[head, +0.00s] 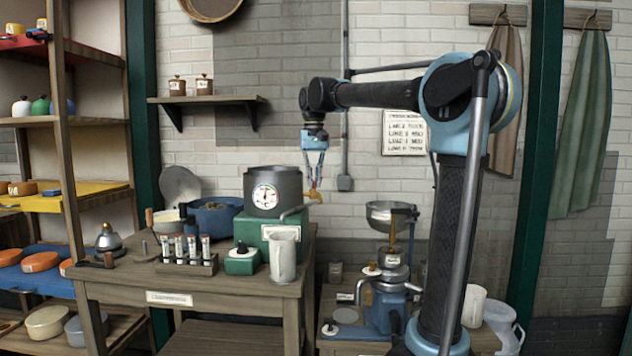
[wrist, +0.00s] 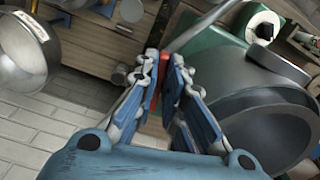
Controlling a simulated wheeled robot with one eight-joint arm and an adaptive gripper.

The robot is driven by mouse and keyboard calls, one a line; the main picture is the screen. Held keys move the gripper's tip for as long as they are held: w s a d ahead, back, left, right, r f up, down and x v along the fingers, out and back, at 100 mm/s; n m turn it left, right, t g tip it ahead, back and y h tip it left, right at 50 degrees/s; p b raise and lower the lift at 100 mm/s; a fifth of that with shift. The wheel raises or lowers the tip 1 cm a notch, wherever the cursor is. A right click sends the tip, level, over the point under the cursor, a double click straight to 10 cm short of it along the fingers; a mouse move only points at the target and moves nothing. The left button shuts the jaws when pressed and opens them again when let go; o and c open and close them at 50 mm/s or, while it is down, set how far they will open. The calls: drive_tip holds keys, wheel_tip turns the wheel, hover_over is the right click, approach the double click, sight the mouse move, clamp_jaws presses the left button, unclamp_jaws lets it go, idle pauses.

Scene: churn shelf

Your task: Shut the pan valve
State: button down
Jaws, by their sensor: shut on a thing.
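The dark grey round pan (head: 272,192) with a white dial stands on a green base (head: 270,232) on the wooden table. Its small brass valve (head: 316,196) sits at the right side by the spout. My gripper (head: 315,182) reaches down from above onto the valve and is shut on its red handle. In the wrist view the red handle (wrist: 159,90) shows between the fingers of my gripper (wrist: 164,72), and the pan (wrist: 265,125) fills the right side. The fingers hide much of the valve, and I cannot tell how far it is turned.
The grey spout (head: 298,211) points over a pale jug (head: 283,257) on the table. A rack of tubes (head: 187,257) and a blue pot (head: 215,214) stand left. A separator with a steel bowl (head: 391,215) stands right on a lower table.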

drive_tip(key=shift+a+m, duration=0.4)
drive_tip(key=shift+m, duration=0.7)
drive_tip(key=c, duration=1.7)
unclamp_jaws()
drive_tip(key=shift+r, duration=0.1)
drive_tip(key=shift+w+r, duration=0.1)
drive_tip(key=shift+r, duration=3.75)
